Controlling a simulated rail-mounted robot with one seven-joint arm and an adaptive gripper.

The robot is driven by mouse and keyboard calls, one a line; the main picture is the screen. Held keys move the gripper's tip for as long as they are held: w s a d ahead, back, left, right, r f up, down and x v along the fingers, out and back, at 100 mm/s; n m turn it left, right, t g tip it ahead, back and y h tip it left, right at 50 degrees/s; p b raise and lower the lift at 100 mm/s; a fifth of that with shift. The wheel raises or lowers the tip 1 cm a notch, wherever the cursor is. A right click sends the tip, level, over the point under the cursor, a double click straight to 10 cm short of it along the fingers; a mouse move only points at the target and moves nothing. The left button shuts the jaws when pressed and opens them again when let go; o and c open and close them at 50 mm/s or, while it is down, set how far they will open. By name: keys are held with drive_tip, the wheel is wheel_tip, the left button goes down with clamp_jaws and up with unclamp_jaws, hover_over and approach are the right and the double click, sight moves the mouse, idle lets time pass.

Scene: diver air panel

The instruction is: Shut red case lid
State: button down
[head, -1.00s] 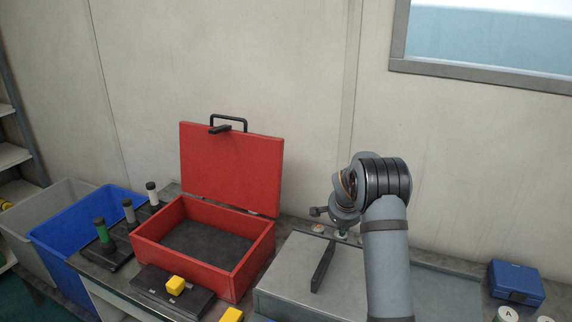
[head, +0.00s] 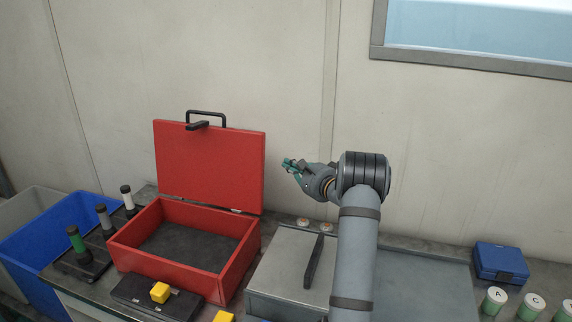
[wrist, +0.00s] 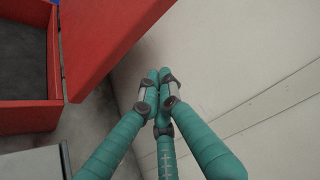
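The red case (head: 218,281) stands on the bench with its lid (head: 208,163) raised upright at the back. A black handle (head: 205,115) and a dark latch sit at the lid's top edge. The case looks empty, with a dark floor. My gripper (head: 289,164) is just right of the lid, pointing left, apart from it in the head view. In the wrist view, the green fingers of my gripper (wrist: 160,76) come together at their tips with nothing between them. The lid (wrist: 105,40) and part of the case (wrist: 28,117) show at upper left there.
A grey metal box (head: 285,270) with a black bar handle stands right of the case. A black tray with a yellow block (head: 160,292) lies in front. Capped cylinders (head: 75,240) stand left. A blue box (head: 500,262) is far right. The wall is close behind.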

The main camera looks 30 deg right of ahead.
drive_tip(key=w+p, duration=0.4)
drive_tip(key=w, duration=0.5)
drive_tip(key=s+a+p, duration=0.1)
drive_tip(key=s+a, duration=0.2)
drive_tip(key=shift+p, duration=0.3)
drive_tip(key=shift+s+a+f, duration=0.1)
drive_tip(key=shift+f+b, duration=0.1)
drive_tip(key=shift+b, duration=0.25)
